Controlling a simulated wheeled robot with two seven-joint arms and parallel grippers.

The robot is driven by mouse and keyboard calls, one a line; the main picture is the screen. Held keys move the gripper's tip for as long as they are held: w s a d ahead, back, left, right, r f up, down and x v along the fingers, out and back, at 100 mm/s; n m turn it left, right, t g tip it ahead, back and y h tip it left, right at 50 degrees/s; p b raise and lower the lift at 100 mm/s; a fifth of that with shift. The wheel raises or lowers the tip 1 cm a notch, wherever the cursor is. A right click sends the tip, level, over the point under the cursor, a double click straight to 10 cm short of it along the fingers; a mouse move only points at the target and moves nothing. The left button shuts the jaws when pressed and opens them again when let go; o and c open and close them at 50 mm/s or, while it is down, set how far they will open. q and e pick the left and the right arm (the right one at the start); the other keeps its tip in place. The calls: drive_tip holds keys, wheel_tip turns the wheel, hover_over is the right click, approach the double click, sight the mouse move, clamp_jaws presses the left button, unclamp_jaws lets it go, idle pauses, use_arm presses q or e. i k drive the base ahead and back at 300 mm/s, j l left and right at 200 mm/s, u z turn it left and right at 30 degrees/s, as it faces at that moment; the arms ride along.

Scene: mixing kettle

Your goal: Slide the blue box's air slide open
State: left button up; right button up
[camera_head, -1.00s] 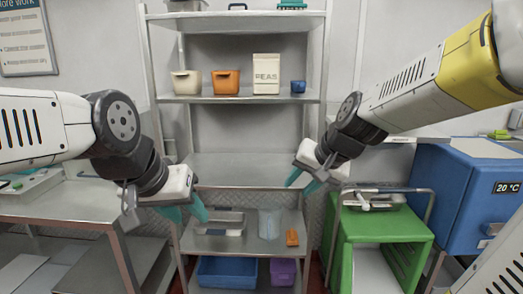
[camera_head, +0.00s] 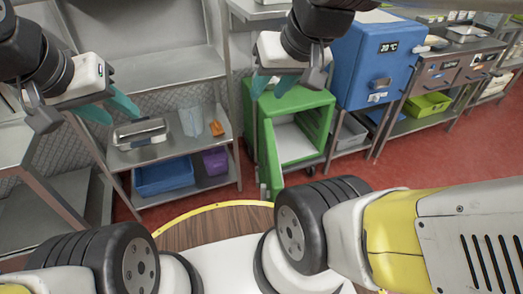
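The blue box (camera_head: 372,50) stands at the upper right, with a "20 °C" display on its front. A silver fitting (camera_head: 381,83) and a small pale fitting (camera_head: 377,97) sit low on that front. I cannot tell which of them is the air slide, or whether it is open. My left gripper (camera_head: 110,110) has teal fingers spread and empty, at the left above the steel cart. My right gripper (camera_head: 271,88) also has its fingers apart and empty. It appears in front of the green box, left of the blue box and apart from it.
The green open-fronted box (camera_head: 309,101) stands left of the blue box. The steel cart (camera_head: 150,155) carries a metal tray, a clear jug and an orange item, with blue and purple bins below. A counter (camera_head: 450,73) runs right of the blue box. Red floor (camera_head: 400,160) is clear in front.

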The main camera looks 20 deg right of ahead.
sight(375, 97)
drive_tip(key=k+j+z, duration=0.15)
drive_tip(key=z, duration=0.25)
drive_tip(key=k+j+z, duration=0.2)
drive_tip(key=z, duration=0.95)
drive_tip(key=i+l+z, duration=0.15)
drive_tip(key=i+l, duration=0.15)
drive_tip(key=i, duration=0.6)
drive_tip(key=i+l+z, duration=0.2)
drive_tip(key=i, duration=0.7)
drive_tip(key=i+l+z, duration=0.15)
drive_tip(key=i, duration=0.75)
drive_tip(key=j, duration=0.1)
